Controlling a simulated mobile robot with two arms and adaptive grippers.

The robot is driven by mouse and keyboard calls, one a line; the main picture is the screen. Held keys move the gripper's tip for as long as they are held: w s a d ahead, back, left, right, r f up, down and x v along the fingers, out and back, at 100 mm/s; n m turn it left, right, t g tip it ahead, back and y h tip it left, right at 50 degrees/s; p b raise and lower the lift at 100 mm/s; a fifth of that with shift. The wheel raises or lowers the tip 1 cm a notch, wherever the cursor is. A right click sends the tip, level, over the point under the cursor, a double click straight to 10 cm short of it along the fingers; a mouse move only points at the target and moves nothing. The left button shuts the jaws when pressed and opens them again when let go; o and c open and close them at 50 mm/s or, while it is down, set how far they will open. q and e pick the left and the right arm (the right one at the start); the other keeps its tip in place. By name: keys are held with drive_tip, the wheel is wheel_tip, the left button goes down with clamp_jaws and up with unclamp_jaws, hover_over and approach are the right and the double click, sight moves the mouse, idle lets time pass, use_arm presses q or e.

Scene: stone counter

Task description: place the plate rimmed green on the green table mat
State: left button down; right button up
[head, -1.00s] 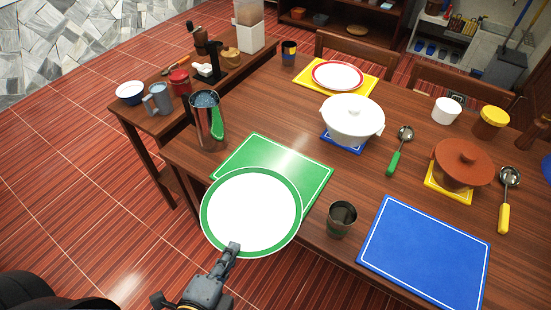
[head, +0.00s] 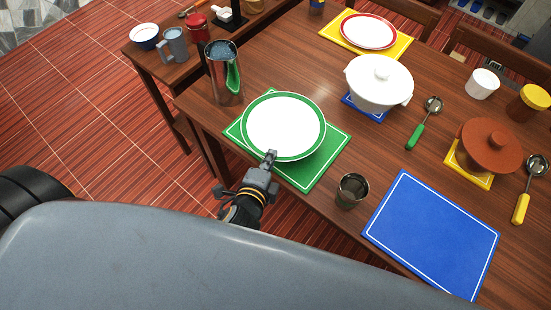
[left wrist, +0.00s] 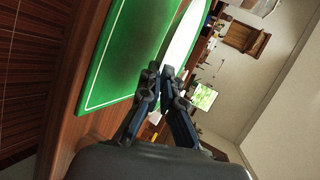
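The white plate with a green rim (head: 283,126) is over the green table mat (head: 310,173), whose near and side edges show around it. My left gripper (head: 270,158) is shut on the plate's near rim. In the left wrist view the plate (left wrist: 190,38) shows nearly edge-on at the fingertips (left wrist: 166,76), beside the broad face of the green mat (left wrist: 125,60). The plate looks slightly above the mat; whether any part touches it I cannot tell. My right gripper is not in view.
A metal jug (head: 225,75) stands beyond the mat's left corner, and a dark cup (head: 352,190) stands right of the mat. A blue mat (head: 432,235) lies empty at the near right.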

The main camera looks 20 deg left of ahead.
sight(275, 168)
use_arm(q)
drive_tip(key=shift+w+d+f, duration=0.15)
drive_tip(key=shift+w+f, duration=1.3)
drive_tip(key=shift+f, duration=0.05)
wheel_tip(275, 168, down, 3)
drive_tip(key=shift+d+f, duration=0.1)
drive_tip(key=shift+f, duration=0.05)
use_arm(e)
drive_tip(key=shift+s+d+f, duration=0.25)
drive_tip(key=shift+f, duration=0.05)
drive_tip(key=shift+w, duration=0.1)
use_arm(q)
drive_tip(key=c, duration=1.9)
unclamp_jaws()
drive_tip(key=shift+f+b, duration=0.2)
drive_tip(key=shift+b, duration=0.1)
drive_tip(key=shift+o, duration=0.5)
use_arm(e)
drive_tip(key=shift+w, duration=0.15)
use_arm(q)
drive_tip(key=shift+s+r, duration=0.1)
drive_tip(key=shift+r, duration=0.05)
